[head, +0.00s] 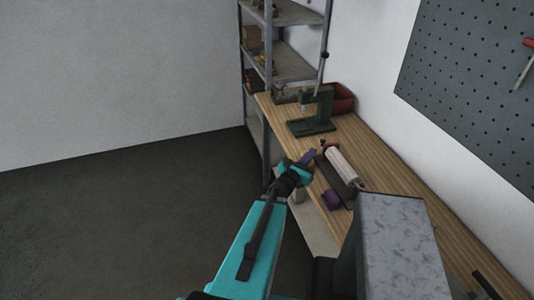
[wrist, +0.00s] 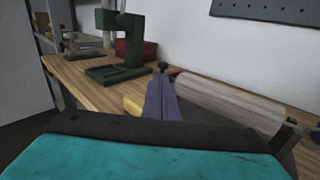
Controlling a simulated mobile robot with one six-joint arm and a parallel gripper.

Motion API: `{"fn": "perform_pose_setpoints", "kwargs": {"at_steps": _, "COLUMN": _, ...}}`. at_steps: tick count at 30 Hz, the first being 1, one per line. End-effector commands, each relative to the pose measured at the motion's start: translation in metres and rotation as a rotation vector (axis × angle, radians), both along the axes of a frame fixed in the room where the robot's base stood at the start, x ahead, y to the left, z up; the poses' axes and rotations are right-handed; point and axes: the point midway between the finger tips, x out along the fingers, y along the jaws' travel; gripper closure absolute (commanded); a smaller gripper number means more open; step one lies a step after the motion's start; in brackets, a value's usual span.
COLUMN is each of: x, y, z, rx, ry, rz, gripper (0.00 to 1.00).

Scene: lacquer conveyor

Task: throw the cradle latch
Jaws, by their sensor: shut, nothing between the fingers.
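The cradle (head: 335,183) lies on the bench as a dark base with a pale roller (head: 343,165) along it. The roller also shows in the wrist view (wrist: 225,100), running to the right of my fingers. A black ball knob (wrist: 163,67), which looks like the latch handle, stands at the cradle's far end, just beyond my fingertips in the picture. My gripper (head: 311,154) is at the left of the cradle's far end. Its purple-grey fingers (wrist: 162,98) are shut and empty. I cannot tell whether they touch the knob; the latch's lower part is hidden.
A green press (wrist: 122,50) stands beyond the cradle, with a red bin (head: 341,98) behind it. A purple object (head: 331,199) sits near the bench's front edge.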

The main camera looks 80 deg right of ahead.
Motion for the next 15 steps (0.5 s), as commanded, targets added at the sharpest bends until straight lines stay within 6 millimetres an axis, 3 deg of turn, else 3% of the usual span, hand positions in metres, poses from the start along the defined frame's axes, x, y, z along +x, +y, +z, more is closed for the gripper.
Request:
{"fn": "perform_pose_setpoints", "kwargs": {"at_steps": 5, "x": 0.033, "y": 0.004, "z": -0.020, "rx": -0.010, "ry": -0.088, "rz": 0.008, "gripper": 1.00}}
{"fn": "perform_pose_setpoints", "kwargs": {"at_steps": 15, "x": 0.126, "y": 0.031, "z": -0.081, "rx": -0.015, "ry": -0.372, "rz": -0.001, "gripper": 1.00}}
